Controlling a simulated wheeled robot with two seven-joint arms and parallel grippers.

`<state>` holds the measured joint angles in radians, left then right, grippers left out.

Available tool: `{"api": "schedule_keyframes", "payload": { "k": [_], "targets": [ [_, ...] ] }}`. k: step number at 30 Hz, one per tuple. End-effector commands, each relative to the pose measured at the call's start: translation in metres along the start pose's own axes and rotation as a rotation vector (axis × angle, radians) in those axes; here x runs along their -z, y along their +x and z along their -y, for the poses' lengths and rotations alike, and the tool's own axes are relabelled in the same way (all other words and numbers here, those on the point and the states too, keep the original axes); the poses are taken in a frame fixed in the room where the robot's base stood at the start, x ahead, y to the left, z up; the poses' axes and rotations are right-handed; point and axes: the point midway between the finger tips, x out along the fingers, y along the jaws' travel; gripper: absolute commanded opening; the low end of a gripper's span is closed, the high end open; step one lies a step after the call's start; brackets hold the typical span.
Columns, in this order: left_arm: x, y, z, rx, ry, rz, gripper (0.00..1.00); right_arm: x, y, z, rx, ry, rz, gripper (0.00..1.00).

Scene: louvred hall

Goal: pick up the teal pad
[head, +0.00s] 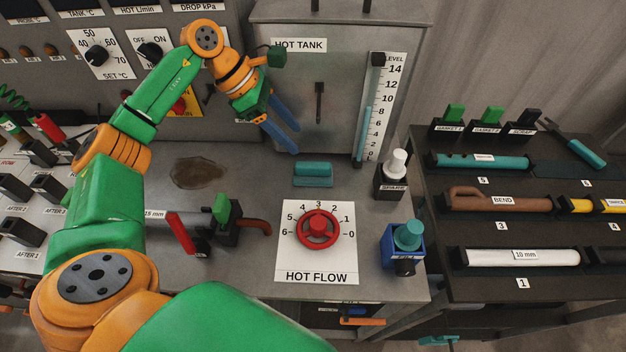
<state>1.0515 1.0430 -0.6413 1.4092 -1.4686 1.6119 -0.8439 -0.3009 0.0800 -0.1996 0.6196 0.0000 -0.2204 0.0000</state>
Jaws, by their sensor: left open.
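The teal pad (314,174) lies on the grey bench in front of the hot tank, behind the hot flow dial plate. It looks like a flat teal block with a raised top part. My left gripper (288,138) is above and to the left of the pad, in front of the tank's face. Its blue fingers point down and to the right. It is open and empty, apart from the pad. My right gripper is not in view.
The hot tank (334,95) with its level scale (381,105) stands behind the pad. A red handwheel (318,228) is in front of it. A spare holder (392,180) and a blue holder (405,245) stand to the right. A brown puddle (198,173) lies left.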

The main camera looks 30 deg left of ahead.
Motion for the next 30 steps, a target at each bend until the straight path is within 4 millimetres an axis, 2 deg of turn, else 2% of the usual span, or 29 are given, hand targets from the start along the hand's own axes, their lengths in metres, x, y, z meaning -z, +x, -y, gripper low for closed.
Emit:
{"api": "schedule_keyframes", "payload": {
  "k": [1,4,11,14,18,24,25,26,30],
  "targets": [
    [0.01,0.015,0.0,0.0,0.0,0.0,0.62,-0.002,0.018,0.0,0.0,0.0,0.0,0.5],
    [0.015,0.024,0.0,0.0,0.0,0.0,0.62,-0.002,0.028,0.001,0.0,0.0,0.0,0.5],
    [0.012,0.047,0.0,0.005,-0.001,-0.001,0.62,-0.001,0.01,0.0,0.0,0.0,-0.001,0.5],
    [0.011,0.067,0.0,0.007,-0.002,0.0,0.62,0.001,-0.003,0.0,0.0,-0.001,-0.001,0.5],
    [0.013,0.089,-0.001,0.002,-0.001,0.001,0.62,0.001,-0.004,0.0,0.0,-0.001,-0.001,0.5],
    [0.015,0.092,-0.002,0.0,0.0,0.0,0.62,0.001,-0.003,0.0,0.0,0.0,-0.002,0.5],
    [0.015,0.092,-0.002,0.0,0.0,0.0,0.6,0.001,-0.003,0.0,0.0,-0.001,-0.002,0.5],
    [0.015,0.092,-0.002,0.0,0.0,0.0,0.52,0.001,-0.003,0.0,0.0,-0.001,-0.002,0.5],
    [0.015,0.092,-0.002,0.0,0.0,0.0,0.14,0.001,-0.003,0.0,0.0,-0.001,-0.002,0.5]
  ]
}}
